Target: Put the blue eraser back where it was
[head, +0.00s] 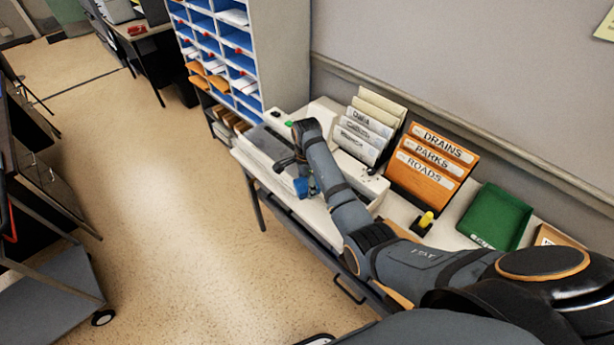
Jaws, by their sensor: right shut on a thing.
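My right arm reaches from the lower right over the side table (317,210). My right gripper (298,176) hangs near the table's front edge, beside the grey machine (268,146). It is shut on a small blue thing (301,187), which looks like the blue eraser. The thing is small and partly hidden by the fingers. I cannot tell whether it touches the table. My left gripper is out of view.
A file rack (367,128), an orange folder stand (432,165), a yellow-topped item (426,219) and a green tray (495,216) line the table. A blue pigeonhole cabinet (235,58) stands behind. A trolley (50,285) is left; open floor lies between.

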